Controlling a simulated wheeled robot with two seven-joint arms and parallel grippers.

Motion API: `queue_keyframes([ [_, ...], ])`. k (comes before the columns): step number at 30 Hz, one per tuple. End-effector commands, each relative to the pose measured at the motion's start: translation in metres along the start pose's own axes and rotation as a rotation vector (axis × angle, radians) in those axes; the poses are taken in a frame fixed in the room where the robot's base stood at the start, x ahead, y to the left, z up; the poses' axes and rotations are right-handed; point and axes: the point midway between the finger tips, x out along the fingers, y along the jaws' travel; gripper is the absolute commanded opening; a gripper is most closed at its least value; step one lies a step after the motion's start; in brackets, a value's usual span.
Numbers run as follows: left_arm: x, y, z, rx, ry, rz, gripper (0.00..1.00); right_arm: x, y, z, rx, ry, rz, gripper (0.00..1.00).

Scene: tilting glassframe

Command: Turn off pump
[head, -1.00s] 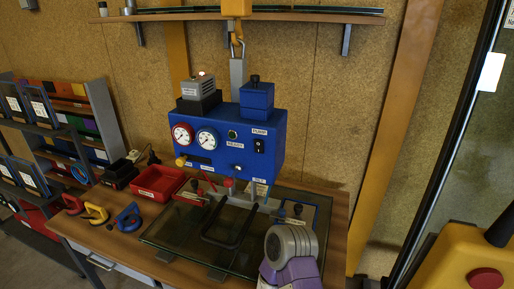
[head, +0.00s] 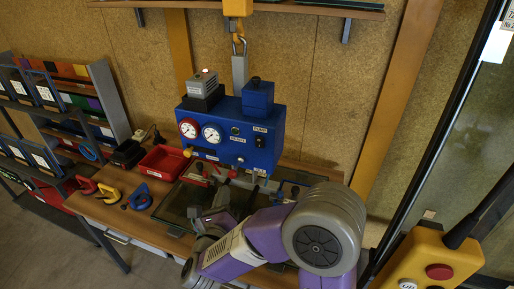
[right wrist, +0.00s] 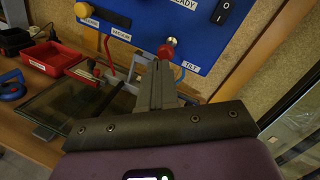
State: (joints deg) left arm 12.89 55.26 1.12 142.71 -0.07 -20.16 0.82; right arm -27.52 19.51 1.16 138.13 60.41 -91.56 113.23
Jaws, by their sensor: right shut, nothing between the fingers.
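The blue pump box (head: 228,135) hangs over the bench with two round gauges on its front. The black pump switch (head: 260,142) is at the right of its front face, under the PUMP label. The switch also shows in the right wrist view (right wrist: 224,12), at the top edge. In the right wrist view the closed, empty fingers (right wrist: 160,68) lie below the red knob (right wrist: 166,51); contact cannot be told. The switch's position cannot be told. My left gripper is out of view.
A red tray (head: 163,160) and several suction cups (head: 139,196) lie on the bench left of the box. Glass (head: 178,205) lies beneath it. A yellow control box (head: 432,262) stands at the right. Thin levers hang under the box near my gripper.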

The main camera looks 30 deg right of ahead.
Motion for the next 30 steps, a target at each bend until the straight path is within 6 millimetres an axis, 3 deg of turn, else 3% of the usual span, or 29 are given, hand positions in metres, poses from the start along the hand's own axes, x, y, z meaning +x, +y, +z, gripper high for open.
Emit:
queue_keyframes([
  [3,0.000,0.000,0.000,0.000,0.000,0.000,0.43,-0.018,-0.041,0.024,0.280,-0.025,-0.141,0.00],
  [9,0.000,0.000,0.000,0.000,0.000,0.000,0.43,-0.034,-0.073,0.036,0.497,-0.050,-0.252,0.00],
  [22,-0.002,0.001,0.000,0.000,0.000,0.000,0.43,-0.031,-0.076,0.036,0.513,-0.051,-0.262,0.00],
  [26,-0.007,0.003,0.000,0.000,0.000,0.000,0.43,-0.017,-0.081,0.036,0.512,-0.049,-0.264,0.00],
  [30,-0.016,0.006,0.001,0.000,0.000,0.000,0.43,0.009,-0.089,0.036,0.510,-0.048,-0.266,0.00],
])
